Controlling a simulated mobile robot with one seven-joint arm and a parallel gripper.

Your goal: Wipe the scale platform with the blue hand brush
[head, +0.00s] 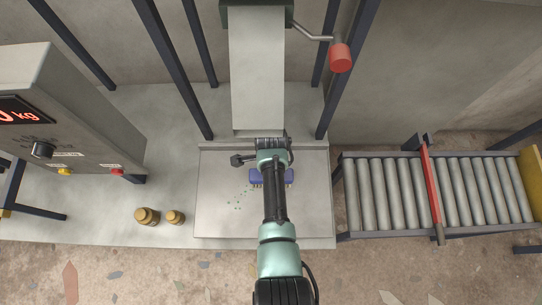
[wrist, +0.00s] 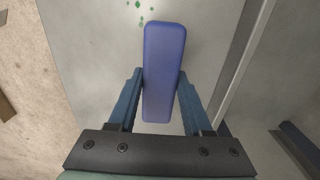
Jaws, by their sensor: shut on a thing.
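The blue hand brush (wrist: 163,72) is held between the two fingers of my gripper (wrist: 160,92) in the wrist view. In the head view the brush (head: 256,177) shows on both sides of my arm, over the scale platform (head: 220,212). The platform is a flat grey plate below the chute. Small green specks (head: 238,197) lie on it just left of the brush, and they also show above the brush's far end in the wrist view. My gripper is mostly hidden by my arm in the head view. I cannot tell whether the brush touches the platform.
A grey chute (head: 257,70) with a red-knobbed lever (head: 341,56) stands behind the platform. A display box (head: 70,120) is at left, with two brass weights (head: 147,217) in front of it. A roller conveyor (head: 385,190) with a red bar is at right. Dark posts flank the chute.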

